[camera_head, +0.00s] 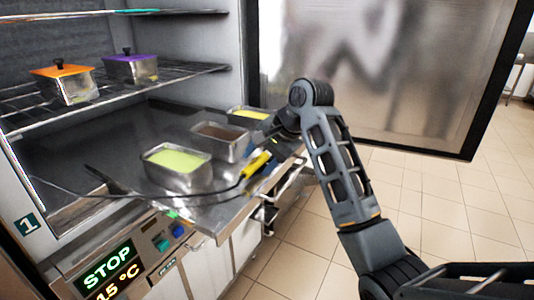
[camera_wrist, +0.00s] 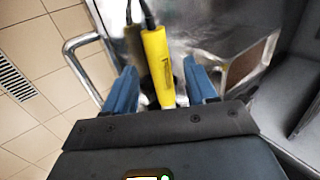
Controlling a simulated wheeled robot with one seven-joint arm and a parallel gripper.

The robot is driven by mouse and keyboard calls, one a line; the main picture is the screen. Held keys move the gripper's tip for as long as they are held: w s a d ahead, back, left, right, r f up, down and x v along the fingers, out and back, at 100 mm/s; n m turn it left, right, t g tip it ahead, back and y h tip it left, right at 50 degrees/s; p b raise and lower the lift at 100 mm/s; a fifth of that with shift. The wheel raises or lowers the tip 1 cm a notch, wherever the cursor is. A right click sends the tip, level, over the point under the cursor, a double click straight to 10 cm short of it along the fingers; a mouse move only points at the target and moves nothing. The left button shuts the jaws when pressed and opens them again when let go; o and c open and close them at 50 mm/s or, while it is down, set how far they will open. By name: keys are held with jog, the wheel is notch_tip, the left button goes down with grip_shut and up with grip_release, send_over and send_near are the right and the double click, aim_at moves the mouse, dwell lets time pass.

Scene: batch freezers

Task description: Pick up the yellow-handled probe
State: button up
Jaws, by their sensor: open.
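The yellow-handled probe (camera_head: 255,164) lies on the pulled-out metal tray at its right side, beside the open tubs. In the wrist view the yellow handle (camera_wrist: 158,68) runs between the two blue fingers of my gripper (camera_wrist: 161,82), with a dark cable at its far end. My gripper is open, with a gap visible on both sides of the handle. In the head view my gripper (camera_head: 272,138) is partly hidden by my own arm, close to the probe. I cannot tell how far above the tray the fingers are.
The metal tray (camera_head: 215,213) holds a tub of yellow-green filling (camera_head: 178,183), a brown-filled tub (camera_head: 222,155) and another yellow-green tub. A dark cable curves across the tray. Lidded tubs stand on the rack above. The open freezer door (camera_head: 400,75) stands behind my arm.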

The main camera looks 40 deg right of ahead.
jog(key=shift+w+a+f, duration=0.1)
jog(key=shift+w+f, duration=0.2)
jog(key=shift+f, duration=0.1)
grip_shut()
dwell(0.4)
